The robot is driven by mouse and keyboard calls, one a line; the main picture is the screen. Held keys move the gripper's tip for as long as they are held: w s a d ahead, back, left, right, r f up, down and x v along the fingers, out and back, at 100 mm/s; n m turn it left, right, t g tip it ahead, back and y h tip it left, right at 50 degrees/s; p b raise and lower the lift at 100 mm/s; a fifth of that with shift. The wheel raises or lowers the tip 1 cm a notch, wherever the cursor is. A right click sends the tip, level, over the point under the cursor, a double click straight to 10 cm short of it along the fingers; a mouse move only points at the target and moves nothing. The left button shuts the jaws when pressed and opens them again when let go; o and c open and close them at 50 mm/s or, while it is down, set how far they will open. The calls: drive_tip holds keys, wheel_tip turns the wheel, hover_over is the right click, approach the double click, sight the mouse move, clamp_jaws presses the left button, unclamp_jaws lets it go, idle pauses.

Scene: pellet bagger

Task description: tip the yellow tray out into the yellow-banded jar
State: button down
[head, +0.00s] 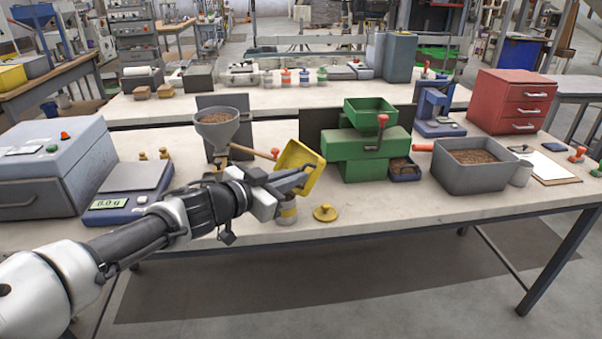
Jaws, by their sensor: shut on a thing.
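The yellow tray (300,157) is steeply tilted, held up off the bench. The yellow-banded jar (286,213) stands on the bench right below the tray and gripper. Its mouth is hidden behind my gripper, so I cannot tell whether the tray's edge touches it or whether pellets are inside. No pellets show in the visible part of the tray. A yellow lid (325,213) with a knob lies on the bench to the right of the jar.
A grey hopper (217,128) with pellets stands behind my gripper. A green machine (367,150) stands behind right, and a grey bin (472,178) of pellets farther right. A scale (128,190) is at left. The front bench edge right of the lid is clear.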

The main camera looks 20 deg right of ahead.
sight(324, 164)
drive_tip(key=d+y+p, duration=0.1)
drive_tip(key=p, duration=0.2)
drive_tip(key=d+r+g+y+p, duration=0.1)
drive_tip(key=d+y+p, duration=0.1)
drive_tip(key=p, duration=0.1)
drive_tip(key=d+r+m+y+p, duration=0.1)
drive_tip(key=d+p, duration=0.1)
drive_tip(key=p, duration=0.2)
drive_tip(key=shift+w+r+g, duration=0.15)
drive_tip(key=shift+w+g, duration=0.15)
drive_tip(key=d, duration=0.1)
drive_tip(key=y, duration=0.1)
drive_tip(key=d+f+y, duration=0.1)
drive_tip(key=shift+w+d+f+p, duration=0.1)
drive_tip(key=shift+w+d+p, duration=0.2)
drive_tip(key=shift+d+p, duration=0.1)
drive_tip(key=shift+w+d+f+g+y+p, duration=0.15)
drive_tip(key=shift+d+f+g+y+p, duration=0.05)
drive_tip(key=shift+d+y+p, duration=0.45)
drive_tip(key=shift+w+d+f+g+y+p, duration=0.15)
drive_tip(key=shift+d+g+y+p, duration=0.05)
drive_tip(key=shift+d+y+p, duration=0.45)
